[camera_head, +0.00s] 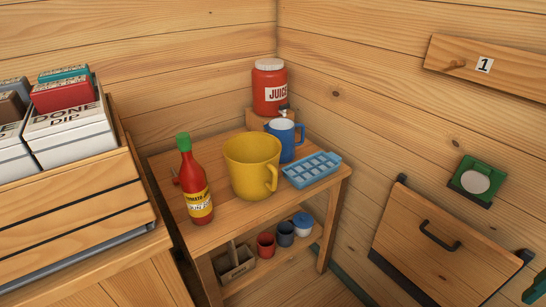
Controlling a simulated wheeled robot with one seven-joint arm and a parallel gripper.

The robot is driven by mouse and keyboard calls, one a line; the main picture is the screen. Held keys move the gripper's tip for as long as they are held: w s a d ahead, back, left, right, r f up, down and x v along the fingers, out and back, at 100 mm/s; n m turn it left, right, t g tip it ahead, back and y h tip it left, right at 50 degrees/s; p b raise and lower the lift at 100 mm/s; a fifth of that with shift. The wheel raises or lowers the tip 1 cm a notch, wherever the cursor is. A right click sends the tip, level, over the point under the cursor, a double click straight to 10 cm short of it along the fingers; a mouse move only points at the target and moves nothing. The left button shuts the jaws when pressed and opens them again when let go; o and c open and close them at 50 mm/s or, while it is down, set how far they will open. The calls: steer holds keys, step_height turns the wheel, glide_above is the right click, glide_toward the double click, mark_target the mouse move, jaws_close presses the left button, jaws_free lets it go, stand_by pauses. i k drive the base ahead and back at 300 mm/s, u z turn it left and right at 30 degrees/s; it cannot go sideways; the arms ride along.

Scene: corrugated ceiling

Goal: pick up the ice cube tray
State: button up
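The ice cube tray (312,170) is light blue with two rows of compartments. It lies on the right part of a small wooden table (228,216), close to the right edge. A large yellow mug (252,163) stands just left of the tray, with its handle facing the tray. A blue mug (281,139) stands just behind the tray's left end. My gripper is not in view.
A red ketchup bottle (195,186) stands at the table's left. A red juice dispenser (269,88) sits on a wooden block at the back. Several small cups rest on the lower shelf. Wooden walls close off the back and right. A wooden cabinet (75,238) stands left.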

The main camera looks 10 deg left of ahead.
mark_target(303, 173)
steer(key=u, duration=0.25)
steer(key=i, duration=1)
steer(key=u, duration=0.1)
